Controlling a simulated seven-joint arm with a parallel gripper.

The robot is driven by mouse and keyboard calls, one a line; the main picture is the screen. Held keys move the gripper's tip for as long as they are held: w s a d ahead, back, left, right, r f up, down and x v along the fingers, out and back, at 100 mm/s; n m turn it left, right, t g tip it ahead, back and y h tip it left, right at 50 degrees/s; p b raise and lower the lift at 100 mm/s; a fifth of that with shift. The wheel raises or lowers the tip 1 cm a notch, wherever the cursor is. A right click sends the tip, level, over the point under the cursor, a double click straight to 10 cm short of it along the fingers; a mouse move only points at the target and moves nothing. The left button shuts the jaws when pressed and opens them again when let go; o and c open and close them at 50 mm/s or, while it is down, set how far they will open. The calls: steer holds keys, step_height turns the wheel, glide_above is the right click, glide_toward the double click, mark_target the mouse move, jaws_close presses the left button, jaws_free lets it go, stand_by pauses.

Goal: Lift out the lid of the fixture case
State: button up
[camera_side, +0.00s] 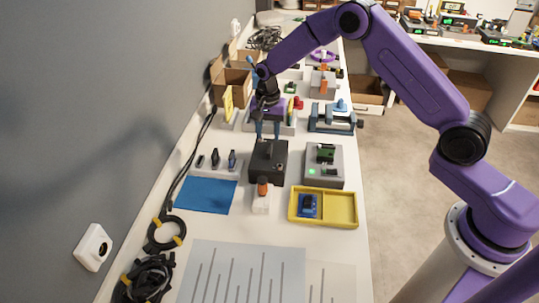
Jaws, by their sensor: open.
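A black box (268,162), which looks like the fixture case, stands on the white bench in the middle of the view. A small upright part shows on its top; I cannot make out the lid's seam.
A grey fixture with a green board (323,166) stands right of the box. A yellow tray (343,209) and an orange-topped bottle (262,195) are in front. A blue mat (205,195) lies left. A blue vise (332,119) stands behind right. Cables run along the wall side.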

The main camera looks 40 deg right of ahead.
mark_target(270, 148)
steer(key=f, duration=0.4)
steer(key=shift+s+f, duration=0.25)
steer(key=shift+s, duration=0.15)
steer(key=shift+f, duration=0.5)
jaws_close()
